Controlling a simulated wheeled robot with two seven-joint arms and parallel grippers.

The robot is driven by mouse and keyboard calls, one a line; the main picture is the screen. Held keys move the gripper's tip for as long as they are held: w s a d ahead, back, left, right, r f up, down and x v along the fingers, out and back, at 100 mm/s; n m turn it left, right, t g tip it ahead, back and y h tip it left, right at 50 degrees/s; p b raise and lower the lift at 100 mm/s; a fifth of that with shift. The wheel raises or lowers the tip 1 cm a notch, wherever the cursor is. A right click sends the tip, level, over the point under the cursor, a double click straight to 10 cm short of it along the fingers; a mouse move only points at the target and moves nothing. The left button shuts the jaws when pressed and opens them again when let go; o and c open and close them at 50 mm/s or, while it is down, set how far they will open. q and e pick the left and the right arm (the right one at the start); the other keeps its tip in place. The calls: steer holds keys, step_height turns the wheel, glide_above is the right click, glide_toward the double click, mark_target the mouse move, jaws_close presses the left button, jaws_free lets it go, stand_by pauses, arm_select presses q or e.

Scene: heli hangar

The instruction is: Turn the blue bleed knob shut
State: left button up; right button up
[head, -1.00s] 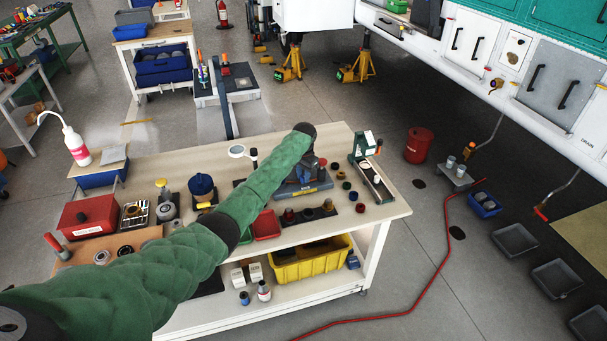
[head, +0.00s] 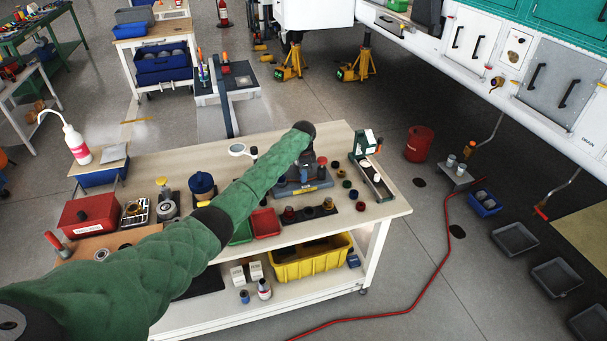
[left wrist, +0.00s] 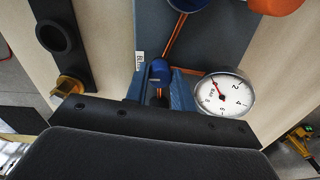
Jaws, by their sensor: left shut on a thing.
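The blue bleed knob (left wrist: 159,70) shows in the left wrist view, beside a small white label on a grey-blue fixture (left wrist: 222,38). My left gripper (left wrist: 160,84) is shut on this knob, with a finger on each side of it. A round white gauge (left wrist: 225,96) with a red needle sits just right of the fingers. A copper-coloured tube runs up from near the knob to another blue round part (left wrist: 187,3). In the head view the fixture (head: 305,187) stands on the workbench, and my wrist and forearm hide much of it. My right gripper is not in view.
The workbench (head: 345,212) also holds a dark strip of knobs (head: 309,213), a green-and-white stand (head: 366,150), a red bin (head: 265,222) and a red box (head: 89,215). An orange part (left wrist: 275,5) is close by in the left wrist view. A red hose (head: 443,250) crosses the floor.

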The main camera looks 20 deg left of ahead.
arm_select(q)
steer(key=shift+r, duration=0.1)
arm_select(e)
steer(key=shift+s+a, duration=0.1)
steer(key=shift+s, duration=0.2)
arm_select(q)
steer(key=o, duration=1)
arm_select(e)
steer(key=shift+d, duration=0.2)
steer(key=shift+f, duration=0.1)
arm_select(q)
steer(key=shift+r, duration=0.3)
step_height(320, 180, up, 6)
steer(key=shift+f+b, duration=0.1)
steer(key=shift+b, duration=1.15)
steer(key=shift+r, duration=0.65)
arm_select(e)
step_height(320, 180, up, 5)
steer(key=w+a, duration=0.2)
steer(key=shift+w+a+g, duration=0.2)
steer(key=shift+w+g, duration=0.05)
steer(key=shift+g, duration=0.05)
